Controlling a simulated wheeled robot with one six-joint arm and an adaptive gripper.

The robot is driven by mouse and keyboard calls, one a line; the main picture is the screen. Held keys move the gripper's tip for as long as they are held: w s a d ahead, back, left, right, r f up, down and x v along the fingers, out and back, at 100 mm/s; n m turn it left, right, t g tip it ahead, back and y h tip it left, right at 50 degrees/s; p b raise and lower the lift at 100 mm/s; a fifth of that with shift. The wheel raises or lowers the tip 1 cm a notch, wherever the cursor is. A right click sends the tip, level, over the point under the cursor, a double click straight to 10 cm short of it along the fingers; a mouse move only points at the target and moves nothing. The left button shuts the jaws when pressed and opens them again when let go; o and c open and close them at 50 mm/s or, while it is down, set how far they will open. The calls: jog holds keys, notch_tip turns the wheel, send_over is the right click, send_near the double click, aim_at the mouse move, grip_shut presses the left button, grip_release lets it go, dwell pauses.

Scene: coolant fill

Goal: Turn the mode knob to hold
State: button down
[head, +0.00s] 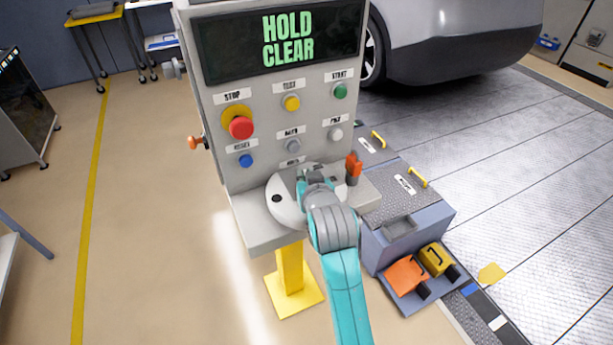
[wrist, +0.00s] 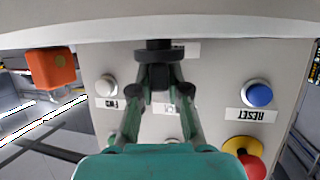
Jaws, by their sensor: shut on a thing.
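The control panel (head: 258,158) is a grey box with a dark display (head: 285,40) reading "HOLD CLEAR" in green. My gripper (head: 303,178) is at the lower middle of the panel, in front of a small label (head: 292,162) too small to read. In the wrist view, my gripper (wrist: 158,76) has both fingers closed on a dark round knob (wrist: 158,54). My arm hides the knob in the head view. Its pointer and the markings around it cannot be made out.
A blue cabinet (head: 405,222) and a car (head: 455,40) are to the right.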

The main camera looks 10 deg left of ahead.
jog(key=shift+n+g+y, duration=0.6)
jog(key=shift+n+y, duration=0.6)
jog(key=shift+y, duration=0.1)
jog(key=c, duration=1.1)
grip_release()
jog(key=shift+c, duration=0.2)
jog(key=v, duration=1.2)
jog(key=shift+w+d, duration=0.1)
